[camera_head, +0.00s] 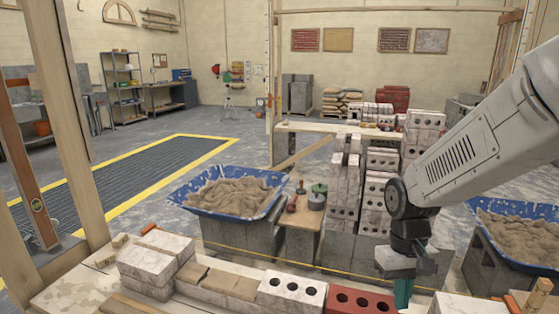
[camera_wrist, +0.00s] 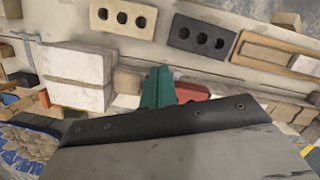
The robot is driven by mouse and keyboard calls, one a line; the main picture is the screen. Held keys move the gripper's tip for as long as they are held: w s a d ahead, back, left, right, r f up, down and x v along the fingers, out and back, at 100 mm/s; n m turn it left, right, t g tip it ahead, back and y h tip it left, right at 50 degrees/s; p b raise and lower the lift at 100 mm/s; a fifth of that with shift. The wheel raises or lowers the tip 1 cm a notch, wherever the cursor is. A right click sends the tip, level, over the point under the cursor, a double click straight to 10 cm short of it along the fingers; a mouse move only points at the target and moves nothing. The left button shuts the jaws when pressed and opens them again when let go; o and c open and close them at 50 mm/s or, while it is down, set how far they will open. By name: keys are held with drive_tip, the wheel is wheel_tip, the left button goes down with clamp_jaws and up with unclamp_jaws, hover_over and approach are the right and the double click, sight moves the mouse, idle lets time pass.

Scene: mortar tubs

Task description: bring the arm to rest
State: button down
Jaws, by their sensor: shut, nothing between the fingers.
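My arm reaches in from the right edge of the head view, and my gripper (camera_head: 402,292) hangs pointing down in front of the brick stacks. Its teal fingers are together with nothing between them. In the wrist view the teal fingers (camera_wrist: 157,88) show above the dark gripper edge, over the board with bricks. A red three-hole brick (camera_head: 359,301) lies just left of the fingers in the head view. I cannot tell the exact height of the fingers above the board.
A blue mortar tub (camera_head: 205,207) stands on blocks at centre left, and another blue tub (camera_head: 540,238) stands at right. White blocks (camera_head: 150,262) and a pale three-hole brick (camera_head: 291,290) line the front board. Tall brick stacks (camera_head: 343,187) stand behind my gripper. A timber post (camera_head: 58,110) rises at left.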

drive_tip(key=s+d+r+m+t, duration=0.1)
drive_tip(key=s+r+t, duration=0.3)
drive_tip(key=s+r, duration=0.9)
drive_tip(key=shift+s+d+r, duration=0.3)
drive_tip(key=shift+s+d, duration=0.1)
drive_tip(key=shift+s, duration=1.15)
